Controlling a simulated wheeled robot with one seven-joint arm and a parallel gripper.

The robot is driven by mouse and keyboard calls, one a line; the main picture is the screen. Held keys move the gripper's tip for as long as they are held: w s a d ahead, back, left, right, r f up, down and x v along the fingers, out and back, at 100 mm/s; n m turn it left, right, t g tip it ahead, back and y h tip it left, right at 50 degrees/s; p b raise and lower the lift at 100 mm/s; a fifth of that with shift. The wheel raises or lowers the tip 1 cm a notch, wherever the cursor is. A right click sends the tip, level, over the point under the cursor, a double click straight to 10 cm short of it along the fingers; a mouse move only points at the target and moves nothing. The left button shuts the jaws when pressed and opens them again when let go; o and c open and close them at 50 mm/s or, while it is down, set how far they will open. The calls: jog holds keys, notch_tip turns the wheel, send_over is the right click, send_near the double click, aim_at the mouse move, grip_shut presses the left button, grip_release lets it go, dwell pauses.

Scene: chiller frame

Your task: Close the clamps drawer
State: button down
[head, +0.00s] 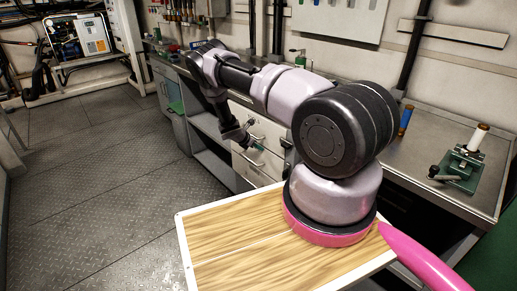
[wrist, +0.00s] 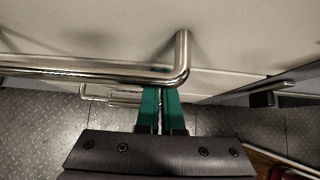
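A stack of pale drawers with metal bar handles stands in the workbench, and its front (head: 268,162) shows beyond my arm in the head view. No label is legible, so I cannot tell which is the clamps drawer or how far it stands out. In the wrist view a pale drawer front (wrist: 90,35) fills the top, with a bent bar handle (wrist: 90,75) across it. My gripper (wrist: 160,92) has green fingers close together, just below the handle near its right bend. Nothing shows between them. The gripper also shows in the head view (head: 259,147), beside the drawer fronts.
More handles (wrist: 97,91) show lower down in the wrist view. The worktop (head: 440,160) carries a green vise-like device (head: 462,165) and a blue cylinder (head: 405,120) at the right. The metal floor (head: 100,180) is clear at the left.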

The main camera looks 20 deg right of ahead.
jog(key=shift+d, duration=0.4)
jog(key=a+f+v, duration=0.2)
jog(key=v, duration=1.2)
jog(key=s+r+m+y, duration=0.2)
jog(key=s+r+m, duration=0.25)
jog(key=r, duration=0.85)
jog(key=s+a+r+m+y, duration=0.1)
jog(key=s+r+m+y, duration=0.15)
jog(key=r+m, duration=0.65)
jog(key=s+r+m+y, duration=0.15)
jog(key=s+r, duration=0.25)
jog(key=r, duration=1.2)
jog(key=s+a+r+m+t+y, duration=0.2)
jog(key=s+r+m, duration=0.3)
jog(key=s, duration=0.8)
jog(key=s+a+r+m+t+y, duration=0.2)
jog(key=s+a+r+m, duration=0.2)
jog(key=s+r, duration=0.7)
jog(key=s+m, duration=0.1)
jog(key=s, duration=0.2)
jog(key=shift+a+m+y, duration=0.2)
jog(key=shift+m+y, duration=0.1)
jog(key=shift+y, duration=0.1)
